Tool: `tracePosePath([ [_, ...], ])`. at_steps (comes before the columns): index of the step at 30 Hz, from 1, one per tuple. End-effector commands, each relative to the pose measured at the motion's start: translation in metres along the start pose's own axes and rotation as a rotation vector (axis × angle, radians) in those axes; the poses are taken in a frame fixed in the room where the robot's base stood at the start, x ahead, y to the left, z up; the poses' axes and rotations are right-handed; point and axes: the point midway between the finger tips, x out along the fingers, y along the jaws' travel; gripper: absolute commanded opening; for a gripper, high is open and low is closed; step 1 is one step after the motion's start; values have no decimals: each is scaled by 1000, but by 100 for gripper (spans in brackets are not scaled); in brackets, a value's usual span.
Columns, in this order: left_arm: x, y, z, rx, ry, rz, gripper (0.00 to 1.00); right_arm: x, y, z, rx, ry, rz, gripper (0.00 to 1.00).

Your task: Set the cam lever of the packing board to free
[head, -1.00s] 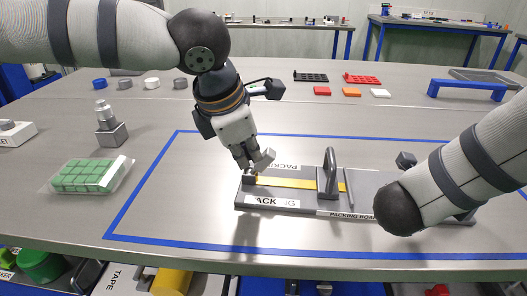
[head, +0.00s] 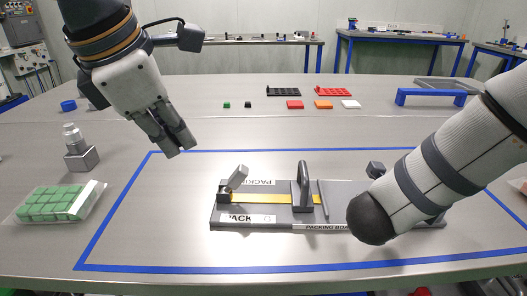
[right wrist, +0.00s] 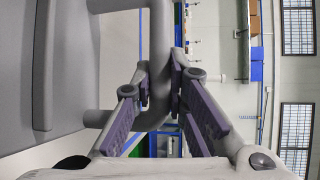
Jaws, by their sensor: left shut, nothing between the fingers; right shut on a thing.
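The packing board (head: 270,219) lies on the table inside the blue taped outline. The cam lever (head: 237,178), a grey block-ended lever, stands at the board's left end, tilted up and to the right. A yellow strip (head: 262,197) runs along the board to a grey arch (head: 303,180). My left gripper (head: 174,148) is shut and empty, above and left of the lever, apart from it. My right gripper (right wrist: 158,88) is shut on a grey arched handle (right wrist: 160,50) in the right wrist view. In the head view my right arm hides that gripper and the board's right part.
A bag of green blocks (head: 55,203) and a metal fitting (head: 82,155) are on the left. Red, orange (head: 323,104) and white blocks lie at the back, with a blue bracket (head: 432,96) to their right. The table in front of the board is clear.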

Motion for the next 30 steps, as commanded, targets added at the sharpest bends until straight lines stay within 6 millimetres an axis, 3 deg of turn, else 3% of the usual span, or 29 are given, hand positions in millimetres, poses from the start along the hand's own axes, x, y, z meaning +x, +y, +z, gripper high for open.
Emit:
tracePosePath([
  [9, -8, 0, 0, 0, 0, 0, 0, 0, 0, -1, -2, 3, 0, 0],
  [10, -8, 0, 0, 0, 0, 0, 0, 0, 0, -1, -2, 3, 0, 18],
  [12, -8, 0, 0, 0, 0, 0, 0, 0, 0, -1, -2, 3, 0, 34],
  [13, -8, 0, 0, 0, 0, 0, 0, 0, 0, -1, -1, 3, 0, 37],
  [22, -7, 0, 0, 0, 1, 0, 0, -2, 0, 0, -1, 1, 0, 37],
  [26, -7, 0, 0, 0, 1, 0, 0, -22, 0, 1, -1, -2, 1, 37],
  [30, -7, 0, 0, 0, 1, 0, 0, -62, 0, 1, -2, -3, -1, 37],
])
